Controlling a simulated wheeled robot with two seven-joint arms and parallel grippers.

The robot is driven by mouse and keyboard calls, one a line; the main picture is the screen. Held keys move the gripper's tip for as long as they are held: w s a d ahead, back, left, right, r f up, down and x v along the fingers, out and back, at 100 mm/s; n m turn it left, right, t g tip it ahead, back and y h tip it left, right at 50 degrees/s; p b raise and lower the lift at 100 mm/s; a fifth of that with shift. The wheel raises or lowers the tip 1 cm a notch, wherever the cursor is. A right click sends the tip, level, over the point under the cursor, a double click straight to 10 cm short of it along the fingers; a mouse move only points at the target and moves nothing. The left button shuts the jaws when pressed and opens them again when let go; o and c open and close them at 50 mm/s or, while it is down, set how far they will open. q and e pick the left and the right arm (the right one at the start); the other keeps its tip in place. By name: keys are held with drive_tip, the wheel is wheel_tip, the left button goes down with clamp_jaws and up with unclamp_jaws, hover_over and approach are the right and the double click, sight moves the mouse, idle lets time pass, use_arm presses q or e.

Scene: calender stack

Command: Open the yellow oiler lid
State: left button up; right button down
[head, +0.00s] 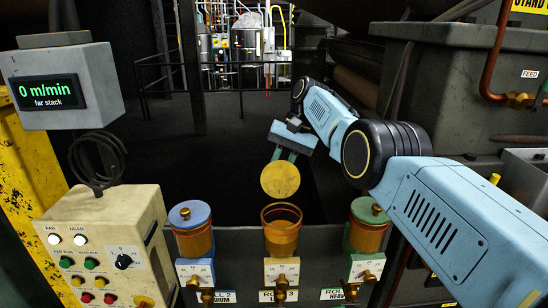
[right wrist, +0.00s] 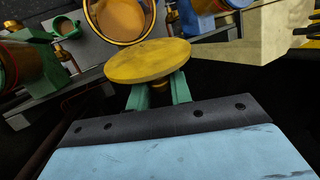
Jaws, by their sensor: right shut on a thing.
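The yellow lid (head: 280,180) is off the yellow oiler (head: 282,232) and hangs just above and behind its open mouth, tilted with its flat face toward the head camera. My right gripper (head: 288,155) is shut on the lid from behind. In the right wrist view the lid (right wrist: 147,60) sits at the green fingertips (right wrist: 158,92), with its brass knob between them. My left gripper is not in view.
A blue-lidded oiler (head: 190,215) stands left of the yellow one and a green-lidded oiler (head: 368,212) right of it, both closed. A control box (head: 100,240) with buttons is at the left, below a display (head: 65,85). The dark space behind the oilers is open.

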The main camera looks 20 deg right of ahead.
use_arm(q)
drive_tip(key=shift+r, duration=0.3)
use_arm(e)
drive_tip(key=c, duration=1.3)
unclamp_jaws()
drive_tip(key=shift+s+a, duration=0.1)
drive_tip(key=shift+s, duration=0.05)
drive_tip(key=shift+c, duration=0.2)
